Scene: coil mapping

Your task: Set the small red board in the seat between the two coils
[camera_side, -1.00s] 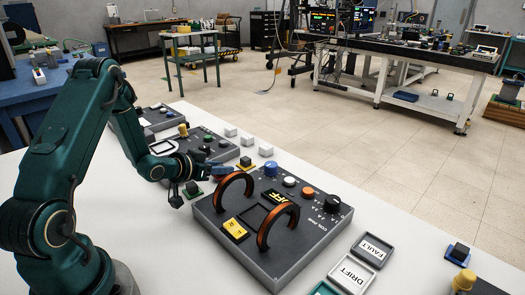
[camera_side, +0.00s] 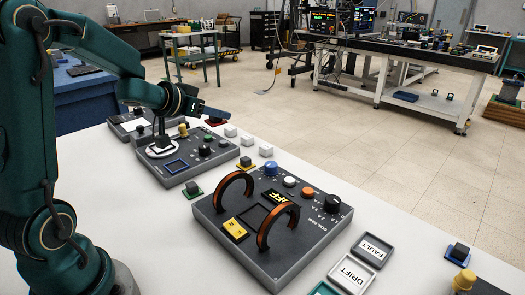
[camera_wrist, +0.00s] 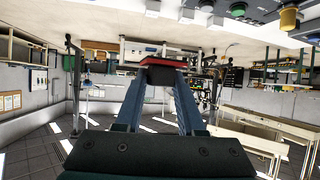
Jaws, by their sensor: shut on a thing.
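My gripper (camera_side: 224,114) is raised over the far left of the bench, away from the coil box. Its fingers are shut on the small red board (camera_wrist: 162,60), gripping its black block (camera_wrist: 159,77). A sliver of red also shows beneath the fingertips in the side view (camera_side: 216,122). The coil box (camera_side: 215,222) is a dark grey slab with two upright copper-orange coils, a left one (camera_side: 235,176) and a right one (camera_side: 279,206). The seat (camera_side: 251,216) is a dark square recess between them, with no board visible in it.
A green board (camera_side: 193,189) lies beside the box's left edge. Another grey device (camera_side: 178,166) is behind. DRIFT (camera_side: 353,271) and FAULT (camera_side: 373,247) trays lie in front.

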